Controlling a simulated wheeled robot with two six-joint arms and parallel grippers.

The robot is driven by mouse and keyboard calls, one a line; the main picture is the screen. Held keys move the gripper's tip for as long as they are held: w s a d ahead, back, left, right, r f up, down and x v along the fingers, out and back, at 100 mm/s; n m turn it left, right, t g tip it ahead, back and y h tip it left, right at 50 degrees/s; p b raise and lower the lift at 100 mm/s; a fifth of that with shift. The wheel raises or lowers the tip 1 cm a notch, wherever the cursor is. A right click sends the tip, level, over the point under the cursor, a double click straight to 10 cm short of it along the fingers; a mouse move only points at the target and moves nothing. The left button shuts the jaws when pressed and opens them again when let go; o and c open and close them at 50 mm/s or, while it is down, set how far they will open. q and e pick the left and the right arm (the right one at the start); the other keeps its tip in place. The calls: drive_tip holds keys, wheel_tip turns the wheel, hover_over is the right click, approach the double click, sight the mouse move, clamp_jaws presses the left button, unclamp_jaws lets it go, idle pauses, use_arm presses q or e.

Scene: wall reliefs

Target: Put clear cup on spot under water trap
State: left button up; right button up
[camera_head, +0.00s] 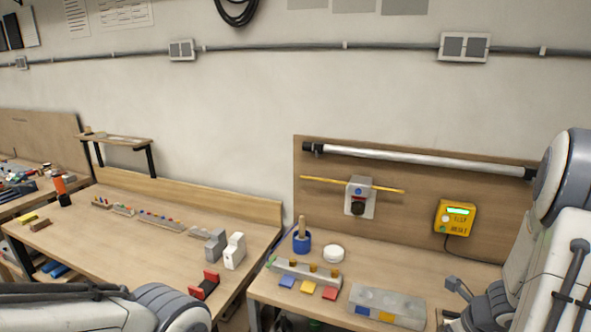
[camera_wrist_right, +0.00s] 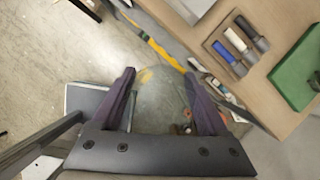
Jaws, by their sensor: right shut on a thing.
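My right gripper (camera_wrist_right: 159,76) shows in the right wrist view with its two dark fingers on either side of a clear cup (camera_wrist_right: 160,98). It is shut on the cup, whose see-through body is faint against the floor behind. In the head view, a grey unit with a dark round lower part (camera_head: 358,197), which looks like the water trap, is mounted on the wooden back panel, on a yellow pipe (camera_head: 322,183). A marked spot under it cannot be made out. My left arm enters at the lower left; its gripper is out of the picture.
The right bench holds a blue pot (camera_head: 302,242) with a wooden handle, a white round piece (camera_head: 334,253), a block rack (camera_head: 306,274) and a grey tray (camera_head: 387,305). A yellow meter (camera_head: 455,218) hangs on the panel. The bench right of the white piece looks clear.

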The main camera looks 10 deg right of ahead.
drive_tip(key=w+a+f+n+g, duration=0.2)
drive_tip(key=a+n, duration=0.5)
drive_tip(key=n, duration=0.4)
drive_tip(key=w+a+f+n+g+b, duration=0.1)
drive_tip(key=w+a+f+n+g, duration=0.1)
drive_tip(key=a+f+n+g, duration=0.2)
drive_tip(key=w+a+f+n+g+b, duration=0.1)
drive_tip(key=a+f+n+g, duration=0.2)
drive_tip(key=a+n, duration=0.8)
drive_tip(key=f+n, duration=0.1)
drive_tip(key=n, duration=0.8)
drive_tip(key=shift+w+f, duration=0.3)
drive_tip(key=shift+w, duration=0.1)
drive_tip(key=shift+a, duration=0.1)
